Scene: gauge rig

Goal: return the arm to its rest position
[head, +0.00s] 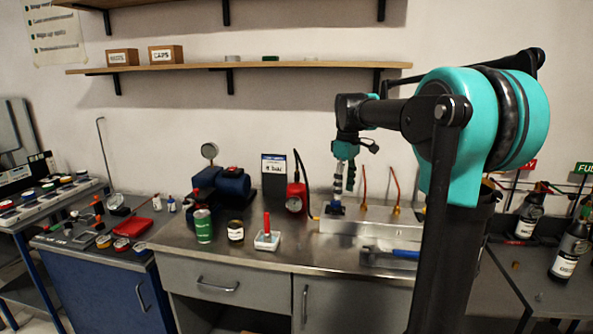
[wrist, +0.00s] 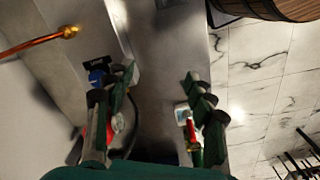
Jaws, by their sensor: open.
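My arm (head: 490,120), teal and black, reaches in from the right and bends at a black elbow, with its wrist pointing down over the bench. My gripper (head: 344,188) hangs in front of the wall, near the left end of the metal manifold box (head: 378,225). In the wrist view my gripper (wrist: 160,80) shows two dark green fingers spread apart, with nothing between them but bare metal behind. A blue knob (wrist: 97,76) shows beside the left finger. Whether the gripper touches anything below cannot be told.
A red gauge unit (head: 296,198) stands left of the manifold. A blue-handled wrench (head: 392,252) lies in front. A green can (head: 203,226), a dark jar (head: 236,231) and a blue pump (head: 232,185) stand further left. Dark bottles (head: 570,247) stand at right. A shelf (head: 190,68) is above.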

